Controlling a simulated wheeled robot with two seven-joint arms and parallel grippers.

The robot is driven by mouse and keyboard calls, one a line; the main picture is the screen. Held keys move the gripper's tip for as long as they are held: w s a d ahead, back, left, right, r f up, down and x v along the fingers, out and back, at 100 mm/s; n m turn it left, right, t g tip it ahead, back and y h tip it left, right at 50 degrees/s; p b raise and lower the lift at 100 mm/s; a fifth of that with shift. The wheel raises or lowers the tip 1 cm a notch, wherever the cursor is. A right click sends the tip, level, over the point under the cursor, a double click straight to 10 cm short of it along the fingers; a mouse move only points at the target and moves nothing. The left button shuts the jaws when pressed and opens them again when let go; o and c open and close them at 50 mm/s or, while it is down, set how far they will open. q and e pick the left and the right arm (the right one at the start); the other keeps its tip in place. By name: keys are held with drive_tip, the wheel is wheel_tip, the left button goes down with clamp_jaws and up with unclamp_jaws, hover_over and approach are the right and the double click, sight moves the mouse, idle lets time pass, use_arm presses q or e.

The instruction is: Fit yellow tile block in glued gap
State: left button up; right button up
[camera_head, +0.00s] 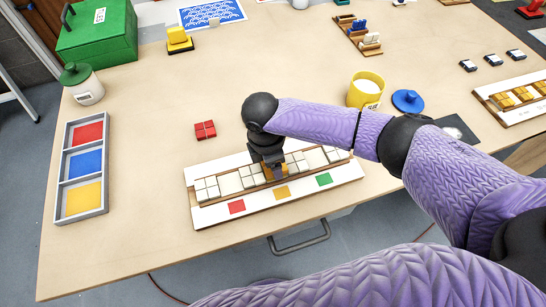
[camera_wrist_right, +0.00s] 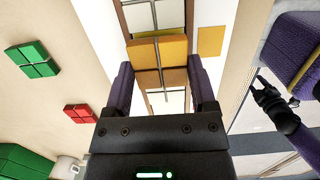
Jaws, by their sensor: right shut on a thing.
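The white panel (camera_head: 345,171) lies near the table's front edge, with a row of pale tiles and red, yellow (camera_head: 282,191) and green swatches along its front. My right gripper (camera_head: 275,172) points down over the middle of the row. It is shut on the yellow tile block (camera_wrist_right: 160,50), which sits between its fingers in the right wrist view. The block is at the row behind the yellow swatch; the gripper partly hides it and the gap, and I cannot tell whether it is seated. My left gripper (camera_wrist_right: 268,94) shows small in the right wrist view, its jaws unclear.
A red tile block (camera_head: 205,130) lies behind the panel. A green tile block (camera_wrist_right: 32,58) shows in the right wrist view. A grey tray (camera_head: 60,180) stands at left. A yellow cup (camera_head: 366,90) and blue lid (camera_head: 407,101) stand behind my right arm. Table between tray and panel is clear.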

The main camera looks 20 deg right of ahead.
use_arm(q)
drive_tip(key=shift+d+f+b, duration=0.4)
drive_tip(key=shift+d+f, duration=0.05)
drive_tip(key=shift+f, duration=0.05)
use_arm(e)
drive_tip(key=shift+f, duration=0.8)
drive_tip(key=o, duration=1.2)
drive_tip(key=shift+r, duration=0.1)
drive_tip(key=r+p, duration=0.1)
drive_tip(key=r, duration=0.2)
drive_tip(key=r+p, duration=0.1)
drive_tip(key=r, duration=0.2)
drive_tip(key=a+r+p, duration=0.1)
drive_tip(key=r, duration=0.1)
drive_tip(key=shift+r, duration=0.4)
drive_tip(key=shift+a+r, duration=0.15)
drive_tip(key=shift+r, duration=0.3)
use_arm(q)
drive_tip(key=r, duration=0.3)
drive_tip(key=shift+w+a, duration=0.1)
drive_tip(key=shift+a, duration=0.15)
drive_tip(key=shift+d, duration=0.25)
